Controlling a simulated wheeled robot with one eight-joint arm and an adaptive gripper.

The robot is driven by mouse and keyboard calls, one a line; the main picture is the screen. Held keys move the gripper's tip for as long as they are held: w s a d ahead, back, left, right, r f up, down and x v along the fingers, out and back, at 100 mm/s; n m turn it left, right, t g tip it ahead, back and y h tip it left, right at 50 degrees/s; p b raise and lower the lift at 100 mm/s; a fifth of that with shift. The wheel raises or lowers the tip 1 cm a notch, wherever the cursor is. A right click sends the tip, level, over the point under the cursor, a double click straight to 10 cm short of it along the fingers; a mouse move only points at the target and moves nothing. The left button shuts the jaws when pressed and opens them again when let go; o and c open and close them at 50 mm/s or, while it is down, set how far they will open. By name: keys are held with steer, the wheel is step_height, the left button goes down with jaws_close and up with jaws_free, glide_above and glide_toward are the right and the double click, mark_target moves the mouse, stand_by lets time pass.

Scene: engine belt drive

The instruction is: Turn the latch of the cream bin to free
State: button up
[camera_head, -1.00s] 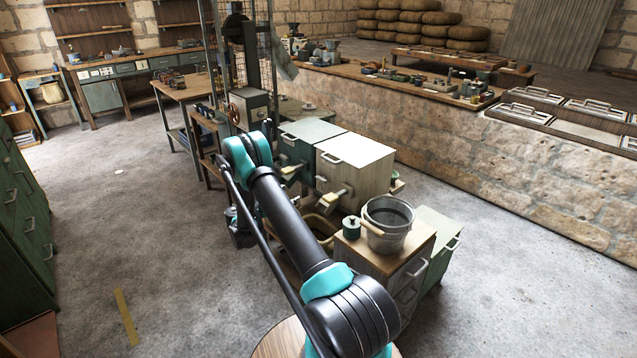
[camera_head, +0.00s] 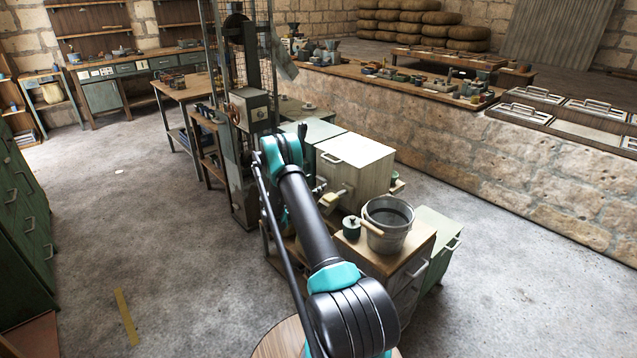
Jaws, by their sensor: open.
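My arm crosses in front, just left of the latch. My gripper is not seen; the arm hides it or it lies behind the arm.
A metal bucket (camera_head: 388,226) and a small dark green pot (camera_head: 351,227) stand on a wooden-topped cabinet (camera_head: 410,262) in front.

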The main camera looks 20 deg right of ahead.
steer(key=shift+x, duration=1.1)
steer(key=c, duration=1.2)
steer(key=shift+o, duration=0.2)
steer(key=shift+m, duration=8.9)
